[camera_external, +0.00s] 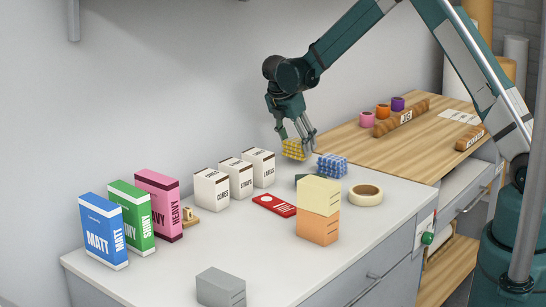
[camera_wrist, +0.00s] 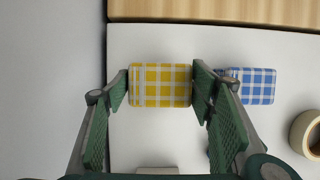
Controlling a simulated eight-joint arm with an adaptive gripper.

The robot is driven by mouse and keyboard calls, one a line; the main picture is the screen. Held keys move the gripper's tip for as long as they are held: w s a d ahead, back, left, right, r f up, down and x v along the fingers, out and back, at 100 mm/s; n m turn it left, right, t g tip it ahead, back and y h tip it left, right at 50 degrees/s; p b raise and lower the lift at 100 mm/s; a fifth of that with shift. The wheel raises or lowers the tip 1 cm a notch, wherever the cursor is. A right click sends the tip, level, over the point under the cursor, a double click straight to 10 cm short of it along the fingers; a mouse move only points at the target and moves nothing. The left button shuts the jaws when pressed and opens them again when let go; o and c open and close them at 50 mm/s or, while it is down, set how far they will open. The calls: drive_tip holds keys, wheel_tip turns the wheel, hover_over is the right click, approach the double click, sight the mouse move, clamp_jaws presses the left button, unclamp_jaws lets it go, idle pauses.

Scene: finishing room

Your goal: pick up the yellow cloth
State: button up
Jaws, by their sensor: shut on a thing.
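The yellow cloth (camera_external: 294,149) is a yellow-and-white checked block at the far end of the white counter, near the wall. In the wrist view the yellow cloth (camera_wrist: 160,86) lies between my two green fingers. My gripper (camera_external: 296,143) comes down from above and is shut on it. In the wrist view my gripper (camera_wrist: 160,84) has a fingertip against each side of the cloth. I cannot tell whether the cloth touches the counter.
A blue checked cloth (camera_external: 332,166) sits close on the right; it also shows in the wrist view (camera_wrist: 252,85). The wall is close on the left.

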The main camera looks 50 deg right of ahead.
sight(298, 141)
wheel_tip(298, 141, up, 8)
drive_tip(key=shift+f+p, duration=0.15)
drive_tip(key=shift+p, duration=0.2)
drive_tip(key=shift+s, duration=0.15)
idle(0.5)
